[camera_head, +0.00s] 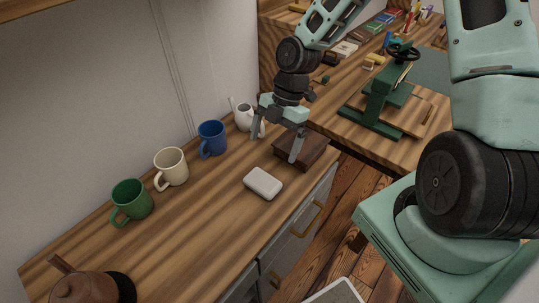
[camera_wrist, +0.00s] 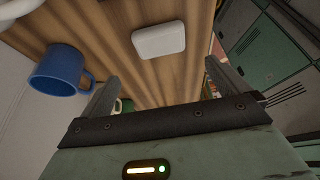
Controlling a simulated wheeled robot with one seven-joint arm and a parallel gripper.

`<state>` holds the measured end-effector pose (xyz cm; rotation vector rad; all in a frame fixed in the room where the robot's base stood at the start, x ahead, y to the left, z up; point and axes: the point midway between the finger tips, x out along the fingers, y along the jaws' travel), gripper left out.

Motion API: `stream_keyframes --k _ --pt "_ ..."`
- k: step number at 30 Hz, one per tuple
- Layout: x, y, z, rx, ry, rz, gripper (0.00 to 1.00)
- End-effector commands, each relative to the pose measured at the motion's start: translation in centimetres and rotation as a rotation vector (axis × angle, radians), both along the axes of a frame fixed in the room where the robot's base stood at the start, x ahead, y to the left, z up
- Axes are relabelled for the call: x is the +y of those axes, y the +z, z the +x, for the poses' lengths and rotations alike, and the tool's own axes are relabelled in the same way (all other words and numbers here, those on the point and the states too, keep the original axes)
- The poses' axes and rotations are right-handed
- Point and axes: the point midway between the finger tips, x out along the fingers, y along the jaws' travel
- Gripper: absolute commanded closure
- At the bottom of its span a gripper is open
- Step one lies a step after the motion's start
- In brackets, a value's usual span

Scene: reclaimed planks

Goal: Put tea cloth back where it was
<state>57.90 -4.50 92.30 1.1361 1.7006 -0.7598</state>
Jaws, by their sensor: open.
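A small white pad with rounded corners (camera_head: 263,183) lies flat on the wooden counter (camera_head: 195,228). It may be the folded tea cloth, but I cannot tell for sure. It also shows in the wrist view (camera_wrist: 158,41), ahead of the fingers and apart from them. My gripper (camera_head: 276,146) points down over the far part of the counter, beyond the white pad. Its fingers are spread, with nothing between them, and they show in the wrist view (camera_wrist: 161,73) too. The right finger hides part of a dark wooden box (camera_head: 315,147).
A blue mug (camera_head: 212,138), a cream mug (camera_head: 172,167) and a green mug (camera_head: 132,201) stand along the wall. A white pot (camera_head: 243,118) is behind my gripper, and a brown pot (camera_head: 85,288) is at lower left. Another bench (camera_head: 405,150) bears a green press (camera_head: 380,105). The counter's front middle is clear.

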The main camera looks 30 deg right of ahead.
Motion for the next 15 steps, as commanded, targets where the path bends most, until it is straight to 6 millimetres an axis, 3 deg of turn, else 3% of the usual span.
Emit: stream_keyframes --k 4,7,15 --pt "0.0 1.0 -0.1 0.007 -0.010 -0.013 0.00" --pt "1.0 2.1 -1.0 0.035 -0.058 -0.064 0.00" --pt "6.0 7.4 -6.9 0.110 -0.447 -0.318 0.00"
